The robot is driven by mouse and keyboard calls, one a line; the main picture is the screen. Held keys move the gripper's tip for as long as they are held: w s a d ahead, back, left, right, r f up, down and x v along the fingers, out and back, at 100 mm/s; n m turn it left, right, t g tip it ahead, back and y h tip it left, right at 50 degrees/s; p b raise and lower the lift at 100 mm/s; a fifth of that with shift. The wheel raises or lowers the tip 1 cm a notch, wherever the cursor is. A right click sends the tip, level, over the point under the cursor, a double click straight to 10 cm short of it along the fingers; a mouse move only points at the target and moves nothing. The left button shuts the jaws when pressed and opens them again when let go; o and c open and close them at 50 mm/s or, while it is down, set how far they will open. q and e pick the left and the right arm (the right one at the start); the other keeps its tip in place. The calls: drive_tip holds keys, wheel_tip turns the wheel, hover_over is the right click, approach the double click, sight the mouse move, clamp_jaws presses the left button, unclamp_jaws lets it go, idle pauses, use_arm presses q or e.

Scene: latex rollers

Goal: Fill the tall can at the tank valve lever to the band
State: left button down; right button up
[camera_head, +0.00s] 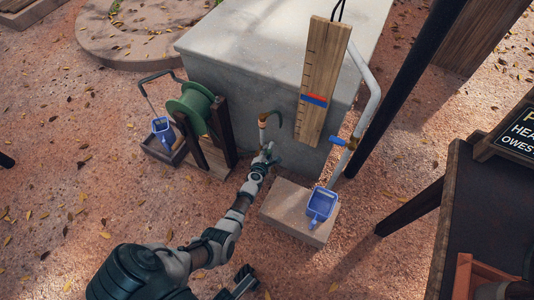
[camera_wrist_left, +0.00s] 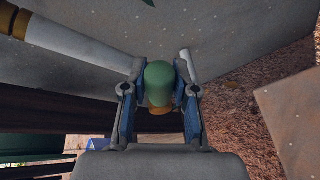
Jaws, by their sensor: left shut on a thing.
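My left gripper (camera_head: 268,155) is low against the front of the pale concrete tank (camera_head: 215,72). In the left wrist view its two fingers (camera_wrist_left: 158,92) are shut on a green rounded grip (camera_wrist_left: 158,78) with a brass-coloured part below. This seems to be the valve lever; the fingers hide most of it in the head view. A hooked pipe (camera_head: 270,114) rises just above the gripper. A blue can (camera_head: 320,204) stands on a stone block below a second pipe. A wooden gauge board (camera_head: 322,70) with a red and blue band leans at the tank.
A green reel (camera_head: 192,105) on a wooden stand is left of the gripper. Another blue container (camera_head: 162,131) sits beside it in a tray. The stone block (camera_head: 282,203) is right of my arm. A grey pipe (camera_head: 370,110) with a blue valve (camera_head: 339,141) and a dark post stand further right.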

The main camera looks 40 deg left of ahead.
use_arm(q)
drive_tip(key=shift+s+a, duration=0.2)
drive_tip(key=shift+a, duration=0.15)
drive_tip(key=c, duration=0.9)
unclamp_jaws()
drive_tip(key=shift+f, duration=0.1)
drive_tip(key=shift+o, duration=0.2)
drive_tip(key=shift+w+d, duration=0.1)
drive_tip(key=shift+w, duration=0.05)
drive_tip(key=shift+d+r, duration=0.1)
drive_tip(key=shift+r, duration=0.1)
drive_tip(key=shift+d+r, duration=0.25)
drive_tip(key=shift+r, duration=0.15)
drive_tip(key=f+v, duration=0.1)
drive_tip(key=v, duration=0.5)
drive_tip(key=shift+s+a, duration=0.2)
drive_tip(key=shift+s, duration=0.5)
drive_tip(key=shift+r, duration=0.1)
